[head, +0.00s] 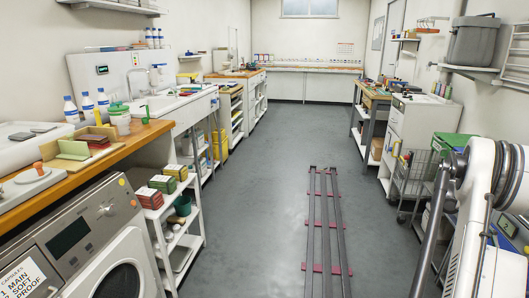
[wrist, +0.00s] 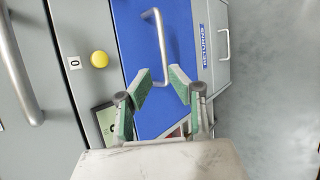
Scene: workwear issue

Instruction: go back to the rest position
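My gripper (wrist: 160,78) shows in the wrist view, with two green-padded fingers spread apart and nothing held between them. Beyond the fingers is a blue panel (wrist: 128,38) with a pale bar handle (wrist: 159,32). The handle runs down behind the gap between the fingertips; I cannot tell how far it is from them. The head view does not show the gripper.
In the wrist view, a grey front with a yellow knob (wrist: 99,59) and a bar handle (wrist: 20,75) lies left; floor (wrist: 275,70) is right. In the head view, rails (head: 325,225) run along the clear floor, between the wooden counter (head: 70,165) and a wire trolley (head: 415,172).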

